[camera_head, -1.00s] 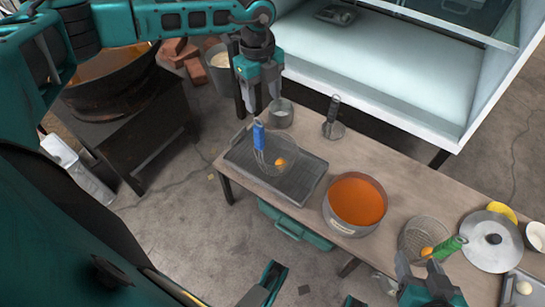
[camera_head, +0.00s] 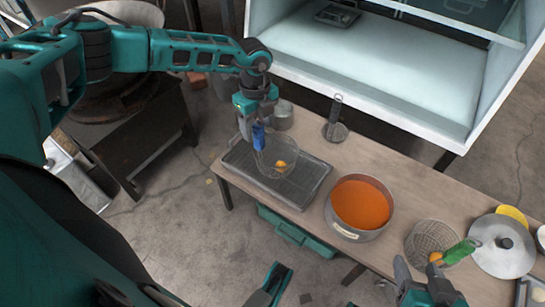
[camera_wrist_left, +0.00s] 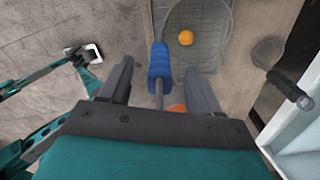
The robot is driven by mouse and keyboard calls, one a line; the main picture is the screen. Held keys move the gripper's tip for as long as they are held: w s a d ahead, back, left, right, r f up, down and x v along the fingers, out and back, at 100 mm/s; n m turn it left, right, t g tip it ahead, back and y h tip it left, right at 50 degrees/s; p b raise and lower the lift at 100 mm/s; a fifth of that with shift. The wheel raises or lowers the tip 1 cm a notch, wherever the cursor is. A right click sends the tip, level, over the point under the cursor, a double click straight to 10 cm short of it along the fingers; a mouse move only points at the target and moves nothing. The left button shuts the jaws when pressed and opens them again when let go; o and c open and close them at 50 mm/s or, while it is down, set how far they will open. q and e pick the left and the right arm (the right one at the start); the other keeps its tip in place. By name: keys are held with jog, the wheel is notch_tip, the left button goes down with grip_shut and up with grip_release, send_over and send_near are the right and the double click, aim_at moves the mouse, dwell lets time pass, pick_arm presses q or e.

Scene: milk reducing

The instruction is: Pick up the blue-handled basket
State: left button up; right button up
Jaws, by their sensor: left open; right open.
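The blue-handled basket (camera_head: 278,158) is a wire mesh basket with an orange ball (camera_head: 280,164) in it, standing on a dark grey tray (camera_head: 300,195). Its blue handle (camera_head: 258,136) points up at the basket's left side. My left gripper (camera_head: 258,125) is open right at the handle. In the left wrist view the handle (camera_wrist_left: 159,66) lies between the two spread fingers, with a gap on each side. My right gripper (camera_head: 420,285) is open near a green-handled basket (camera_head: 432,242) at the lower right, which also holds an orange ball.
A pot of orange liquid (camera_head: 360,204) stands right of the tray. A metal cup (camera_head: 283,115) and a black-handled tool (camera_head: 335,122) stand behind the tray. A lid (camera_head: 502,246) lies at the far right. A white cabinet (camera_head: 400,70) is behind the table.

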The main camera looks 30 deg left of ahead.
pick_arm(q)
jog(key=shift+f, duration=0.6)
jog(key=shift+c, duration=0.4)
jog(key=shift+r, duration=0.1)
grip_shut()
